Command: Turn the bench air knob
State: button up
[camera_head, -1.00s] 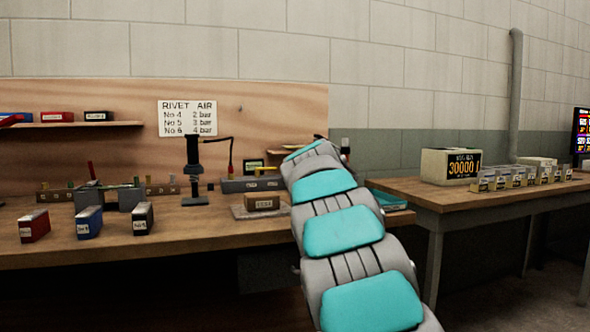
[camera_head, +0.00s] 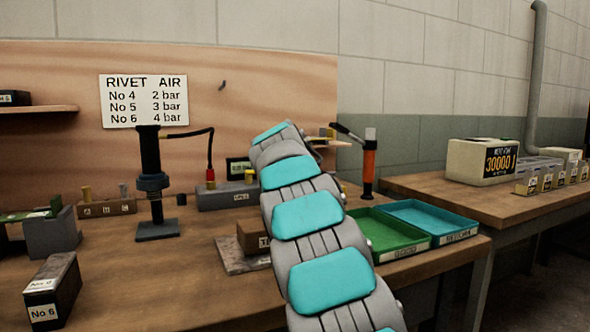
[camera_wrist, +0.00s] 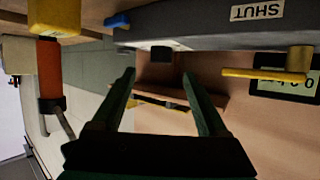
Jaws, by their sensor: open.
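A grey bench unit (camera_head: 222,196) stands behind my arm in the head view, with a yellow knob (camera_head: 249,175) on top and a small dark display (camera_head: 238,166) behind it. The wrist view is upside down and shows a grey housing (camera_wrist: 215,25) with a SHUT label (camera_wrist: 257,11). A yellow lever-like knob (camera_wrist: 262,73) sticks out at its right, near a display (camera_wrist: 285,83). My gripper (camera_wrist: 158,78) is open and empty; its fingers are left of the yellow lever in the picture and appear apart from it. My arm hides the gripper in the head view.
An orange hand tool (camera_head: 369,166) stands upright behind the green tray (camera_head: 385,240) and blue tray (camera_head: 430,218). A black stand (camera_head: 152,190) with a hose is left of the unit. A yellow block (camera_wrist: 55,15) and blue piece (camera_wrist: 117,20) show in the wrist view.

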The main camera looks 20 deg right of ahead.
jog(key=p+x, duration=0.1)
jog(key=x, duration=0.6)
jog(key=shift+w+r, duration=0.1)
jog(key=shift+w+d+f+p, duration=0.2)
jog(key=shift+w+f+p, duration=0.1)
jog(key=shift+w, duration=0.05)
grip_shut()
dwell(0.5)
